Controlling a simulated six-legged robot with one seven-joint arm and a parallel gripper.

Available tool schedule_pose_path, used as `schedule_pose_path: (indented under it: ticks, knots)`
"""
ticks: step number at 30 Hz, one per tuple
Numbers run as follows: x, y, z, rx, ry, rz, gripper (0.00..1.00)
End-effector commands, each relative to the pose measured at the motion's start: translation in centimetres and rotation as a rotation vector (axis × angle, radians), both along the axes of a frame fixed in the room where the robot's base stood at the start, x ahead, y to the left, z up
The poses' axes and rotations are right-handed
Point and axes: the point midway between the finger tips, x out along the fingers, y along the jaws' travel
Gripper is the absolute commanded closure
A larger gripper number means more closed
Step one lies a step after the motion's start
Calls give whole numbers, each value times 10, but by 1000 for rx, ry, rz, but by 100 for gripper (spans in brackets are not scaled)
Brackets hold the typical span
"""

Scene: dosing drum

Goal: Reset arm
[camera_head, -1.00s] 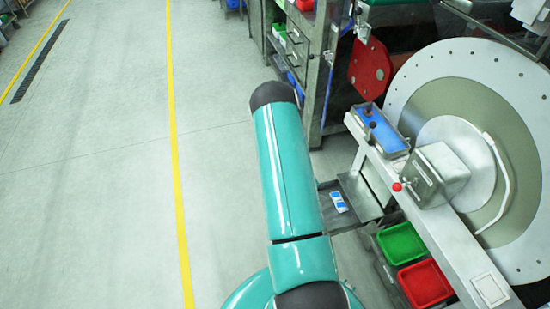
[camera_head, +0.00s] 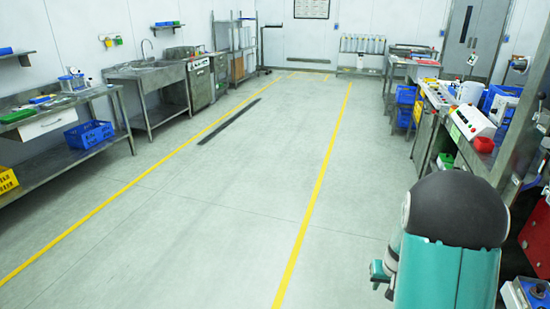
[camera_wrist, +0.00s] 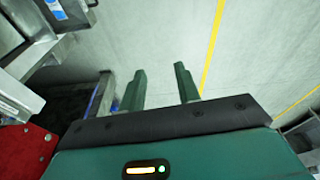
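My gripper (camera_wrist: 160,86) shows in the wrist view with its two green fingers apart and nothing between them. Beyond the fingers is grey floor with a yellow line. In the head view my teal arm with a dark rounded joint stands at the lower right; the gripper itself is not clearly visible there.
A long clear aisle (camera_head: 240,190) runs ahead between yellow floor lines. A sink bench (camera_head: 165,72) and a steel table (camera_head: 60,105) with a blue crate (camera_head: 90,134) line the left. A bench with a control box (camera_head: 472,122) stands on the right, close to my arm.

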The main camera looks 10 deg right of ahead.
Motion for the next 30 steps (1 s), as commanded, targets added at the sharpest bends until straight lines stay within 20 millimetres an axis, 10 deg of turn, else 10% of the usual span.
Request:
schedule_pose_path:
  ticks: [15, 30]
  knots:
    - [-31, 144, 179, 25, -150, 176, 67]
    - [-141, 237, 269, -23, -258, 319, 67]
